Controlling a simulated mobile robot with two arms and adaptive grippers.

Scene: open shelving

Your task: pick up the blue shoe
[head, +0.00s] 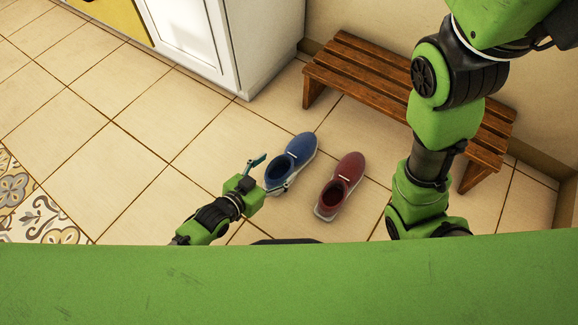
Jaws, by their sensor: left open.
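The blue shoe (296,153) stands upright on the tiled floor in the middle of the head view, its toe pointing up and to the right. It has a grey-white sole. My left gripper (268,175) is open at the shoe's heel end. One finger is left of the heel and the other overlaps the heel's lower edge. I cannot tell whether a finger touches the shoe. My right arm comes down on the right side of the view, and its gripper is out of view.
A dark red shoe (345,178) stands just right of the blue one. A slatted wooden bench (385,78) is behind them along the wall. A white cabinet (238,45) stands at the top. The tiled floor at left is clear, with a patterned mat (30,205) at the edge.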

